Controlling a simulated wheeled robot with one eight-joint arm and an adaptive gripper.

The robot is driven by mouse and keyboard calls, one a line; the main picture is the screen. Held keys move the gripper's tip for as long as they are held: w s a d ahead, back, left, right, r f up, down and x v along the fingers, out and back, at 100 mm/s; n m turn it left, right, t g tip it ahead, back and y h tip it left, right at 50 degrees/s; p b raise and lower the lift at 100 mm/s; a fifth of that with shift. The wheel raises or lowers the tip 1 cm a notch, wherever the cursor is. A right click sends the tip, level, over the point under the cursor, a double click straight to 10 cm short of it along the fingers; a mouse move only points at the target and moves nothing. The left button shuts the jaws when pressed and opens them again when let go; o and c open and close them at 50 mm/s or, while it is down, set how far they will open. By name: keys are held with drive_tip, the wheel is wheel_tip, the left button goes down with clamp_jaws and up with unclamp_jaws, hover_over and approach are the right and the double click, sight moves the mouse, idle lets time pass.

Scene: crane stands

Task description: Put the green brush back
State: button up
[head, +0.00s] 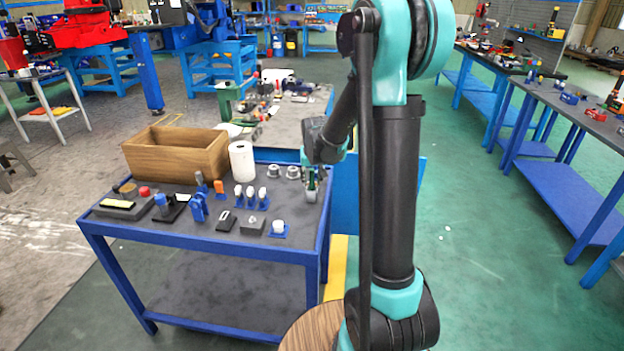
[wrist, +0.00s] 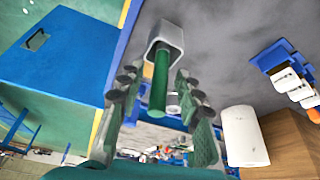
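The green brush shows in the wrist view as a green handle (wrist: 159,85). Its far end runs into a light grey, square-mouthed cup (wrist: 176,36); any bristles are hidden. My gripper (wrist: 158,85) has one finger on each side of the handle, with a visible gap on both sides, so it looks open. In the head view my gripper (head: 313,178) points down over the right edge area of the blue-framed table (head: 215,240). The grey cup (head: 311,197) shows just below it there, and the handle is mostly hidden by the fingers.
A wooden box (head: 176,153) and a white paper roll (head: 242,161) stand at the back of the table. White-topped pieces (head: 250,196) in blue holders, two metal rings (head: 293,172) and several small tools stand left of my gripper.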

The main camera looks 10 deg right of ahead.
drive_tip(key=v, duration=1.2)
drive_tip(key=s+d+f, duration=0.2)
drive_tip(key=s+f, duration=0.5)
drive_tip(key=s, duration=0.5)
drive_tip(key=s+d+f, duration=0.2)
drive_tip(key=s+f, duration=0.5)
drive_tip(key=s, duration=0.6)
drive_tip(key=shift+s, duration=0.3)
drive_tip(key=shift+d, duration=0.15)
